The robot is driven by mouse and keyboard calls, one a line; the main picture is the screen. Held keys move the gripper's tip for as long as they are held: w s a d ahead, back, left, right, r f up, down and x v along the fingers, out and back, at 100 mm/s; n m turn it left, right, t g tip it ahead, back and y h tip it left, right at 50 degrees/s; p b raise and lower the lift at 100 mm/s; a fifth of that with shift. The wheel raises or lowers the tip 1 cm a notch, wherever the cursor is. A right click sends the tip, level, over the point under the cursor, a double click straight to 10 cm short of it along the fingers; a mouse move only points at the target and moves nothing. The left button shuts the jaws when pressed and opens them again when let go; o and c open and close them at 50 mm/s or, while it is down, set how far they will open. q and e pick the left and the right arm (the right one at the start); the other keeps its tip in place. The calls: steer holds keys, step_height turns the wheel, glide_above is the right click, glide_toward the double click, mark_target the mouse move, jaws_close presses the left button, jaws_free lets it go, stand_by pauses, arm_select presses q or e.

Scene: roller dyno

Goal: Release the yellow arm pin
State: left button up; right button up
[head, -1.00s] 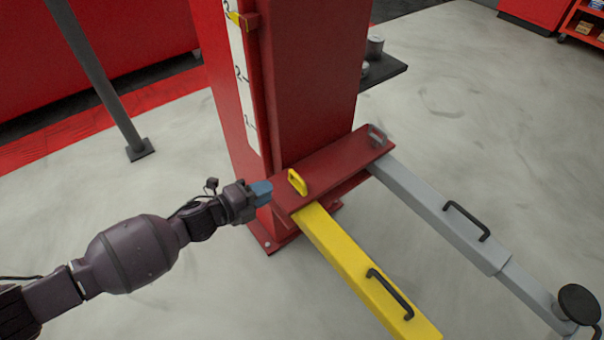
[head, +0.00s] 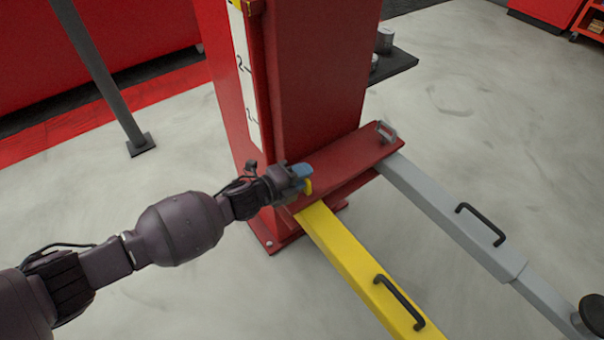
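The yellow arm pin (head: 308,187) is at the left end of the red carriage, above the root of the yellow arm (head: 345,250). Only a small part of the pin's loop shows past my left gripper (head: 299,176). The gripper's blue fingertips are at the pin and cover most of it. I cannot tell whether they are closed around it or only beside it. My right gripper is not in view.
The red post (head: 310,80) stands right behind the gripper. A grey pin (head: 386,131) and grey arm (head: 440,205) are to the right. Black handles stick up from both arms. A grey pole (head: 100,75) stands at the left. The floor in front is clear.

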arm_select(q)
steer(key=shift+c, duration=0.3)
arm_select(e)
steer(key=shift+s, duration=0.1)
arm_select(q)
jaws_close()
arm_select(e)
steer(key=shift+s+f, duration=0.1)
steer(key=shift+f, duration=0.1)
arm_select(q)
steer(key=shift+r, duration=0.1)
